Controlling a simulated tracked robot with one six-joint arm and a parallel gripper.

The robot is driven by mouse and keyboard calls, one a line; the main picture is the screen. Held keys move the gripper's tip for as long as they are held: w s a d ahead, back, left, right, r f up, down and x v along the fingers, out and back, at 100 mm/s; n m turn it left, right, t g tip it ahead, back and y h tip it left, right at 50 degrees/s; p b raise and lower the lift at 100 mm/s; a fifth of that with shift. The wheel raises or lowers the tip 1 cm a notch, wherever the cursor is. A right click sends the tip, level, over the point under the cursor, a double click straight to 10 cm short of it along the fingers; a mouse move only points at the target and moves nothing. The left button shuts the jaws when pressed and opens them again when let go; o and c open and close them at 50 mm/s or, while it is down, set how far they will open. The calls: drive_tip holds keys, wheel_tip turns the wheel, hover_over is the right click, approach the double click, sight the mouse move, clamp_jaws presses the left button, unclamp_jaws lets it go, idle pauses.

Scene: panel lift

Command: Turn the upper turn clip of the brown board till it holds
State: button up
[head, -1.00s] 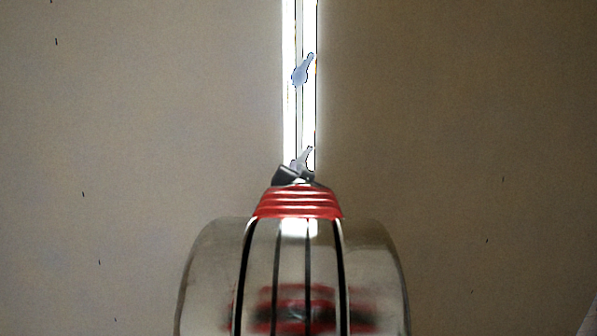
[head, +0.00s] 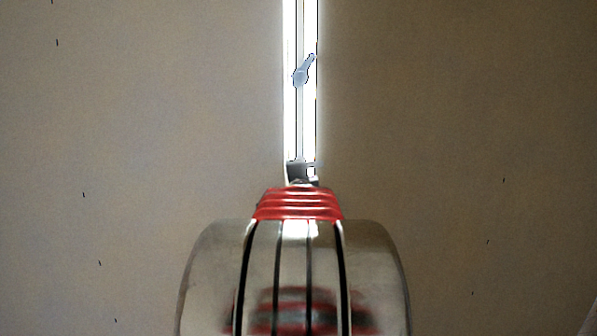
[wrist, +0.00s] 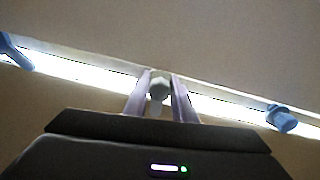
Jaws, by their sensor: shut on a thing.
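My gripper (head: 302,170) is at the pale strip between two boards, and its jaws are shut on a pale grey turn clip (wrist: 158,85), seen between the two fingers in the wrist view. In the head view that clip is mostly hidden by my gripper. Another turn clip (head: 303,70), bluish, sits farther up the strip with its arm tilted up and right. The wrist view shows a blue clip at the left edge (wrist: 15,50) and another at the right (wrist: 282,118). The right board (head: 450,130) looks darker brown than the left board (head: 140,130).
The bright strip (head: 290,120) runs straight up between the boards. Both board faces are flat and clear apart from small dark marks. My own arm fills the lower middle of the head view.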

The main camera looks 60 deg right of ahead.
drive_tip(key=shift+s+d+f+m, duration=0.1)
drive_tip(key=shift+s+f+m, duration=0.05)
drive_tip(key=shift+m, duration=0.75)
drive_tip(key=shift+o, duration=0.2)
drive_tip(key=o, duration=0.8)
drive_tip(key=shift+c, duration=0.2)
